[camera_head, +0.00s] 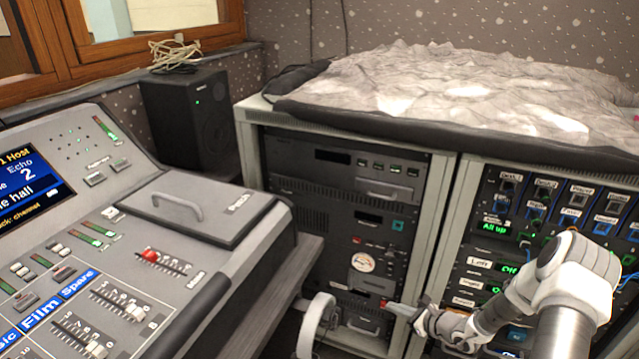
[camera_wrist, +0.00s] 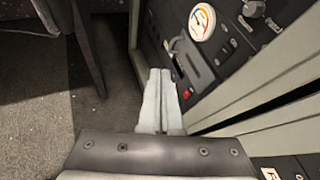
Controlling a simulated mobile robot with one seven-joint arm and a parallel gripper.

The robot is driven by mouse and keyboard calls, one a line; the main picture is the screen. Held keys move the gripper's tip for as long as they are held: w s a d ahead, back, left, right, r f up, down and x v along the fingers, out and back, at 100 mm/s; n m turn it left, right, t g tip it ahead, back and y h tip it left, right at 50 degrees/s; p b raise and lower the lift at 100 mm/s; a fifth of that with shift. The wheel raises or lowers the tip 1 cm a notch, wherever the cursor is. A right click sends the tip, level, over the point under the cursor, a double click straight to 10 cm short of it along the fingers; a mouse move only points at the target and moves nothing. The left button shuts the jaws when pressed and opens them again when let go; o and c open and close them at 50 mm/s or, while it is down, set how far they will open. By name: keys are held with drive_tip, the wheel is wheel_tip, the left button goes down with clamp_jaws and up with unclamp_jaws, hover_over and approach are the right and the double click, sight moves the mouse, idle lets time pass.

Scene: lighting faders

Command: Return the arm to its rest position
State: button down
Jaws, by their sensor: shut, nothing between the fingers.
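My gripper (camera_head: 390,306) is in the head view at the lower middle, in front of the equipment rack and pointing left. Its fingers are shut with nothing between them. In the wrist view my gripper (camera_wrist: 160,75) shows with its two pale fingers together, above the dark floor and beside the rack front. My arm enters from the lower right in the head view and covers part of the right rack.
The rack (camera_head: 340,180) with a round gauge (camera_head: 363,262) stands behind my gripper. The right rack (camera_head: 500,185) has labelled green displays. The fader console (camera_head: 100,230) is at left, with a black speaker (camera_head: 188,115) behind it. Dark floor (camera_wrist: 35,95) is open at left.

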drive_tip(key=s+a+r+n+g, duration=0.25)
drive_tip(key=a+r+n, duration=0.2)
drive_tip(key=r, duration=0.45)
drive_tip(key=s+a+r+n+g, duration=0.2)
drive_tip(key=s+a+r+n, duration=0.15)
drive_tip(key=r+n, duration=0.45)
drive_tip(key=s+a+r+n+g, duration=0.2)
drive_tip(key=s+a+r+n, duration=0.1)
drive_tip(key=r, duration=0.8)
drive_tip(key=s+d+r+n+t+h, duration=0.1)
drive_tip(key=s+d+r+n+h, duration=0.1)
drive_tip(key=s+r+n+h, duration=0.65)
drive_tip(key=s+d+r+n+t+y, duration=0.15)
drive_tip(key=s+r, duration=0.45)
drive_tip(key=s, duration=0.7)
wheel_tip(320, 180, up, 22)
drive_tip(key=p, duration=2.2)
drive_tip(key=shift+s+d+n+h, duration=0.2)
drive_tip(key=shift+s+n+h, duration=0.1)
drive_tip(key=shift+n+h, duration=0.15)
